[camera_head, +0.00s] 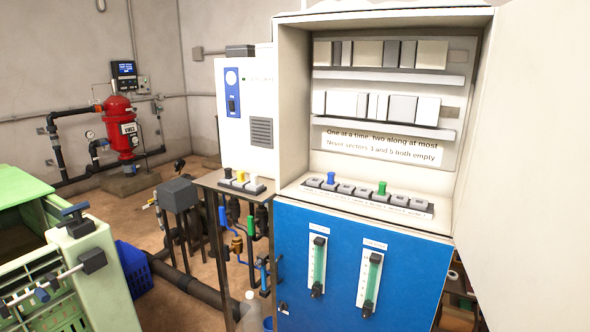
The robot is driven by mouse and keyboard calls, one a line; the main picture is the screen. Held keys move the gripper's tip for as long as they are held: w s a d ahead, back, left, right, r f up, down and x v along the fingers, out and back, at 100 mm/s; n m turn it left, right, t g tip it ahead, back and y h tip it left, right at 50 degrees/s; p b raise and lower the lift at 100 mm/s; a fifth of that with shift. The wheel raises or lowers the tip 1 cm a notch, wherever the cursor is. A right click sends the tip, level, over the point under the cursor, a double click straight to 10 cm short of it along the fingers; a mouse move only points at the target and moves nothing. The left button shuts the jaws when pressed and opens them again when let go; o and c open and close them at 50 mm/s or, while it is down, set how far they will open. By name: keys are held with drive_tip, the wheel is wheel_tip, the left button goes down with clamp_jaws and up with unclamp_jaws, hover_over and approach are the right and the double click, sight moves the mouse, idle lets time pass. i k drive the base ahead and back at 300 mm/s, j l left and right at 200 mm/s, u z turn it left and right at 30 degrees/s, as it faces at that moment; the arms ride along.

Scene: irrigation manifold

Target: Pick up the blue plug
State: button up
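A blue plug (331,178) stands upright in a row of grey sockets on a long strip (368,197) inside the open cabinet. It is near the strip's left end. A green plug (381,188) stands further right on the same strip; the other sockets there look empty. A shorter strip (241,184) on the small table to the left holds a dark plug (227,172), a yellow plug (240,176) and a white plug (252,180). My gripper is not in view, so its state does not show.
The blue cabinet front (345,270) carries two flow gauges. The open cabinet door (535,150) fills the right side. Pipes with coloured valves hang below the small table (212,182). A green crate (35,250) stands at left, a blue crate (135,270) beside it.

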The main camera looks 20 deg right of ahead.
sight(331, 175)
drive_tip(key=i+l, duration=0.15)
drive_tip(key=i, duration=0.35)
drive_tip(key=i+l+u, duration=0.1)
drive_tip(key=i, duration=0.4)
drive_tip(key=i+l, duration=0.15)
drive_tip(key=i, duration=0.35)
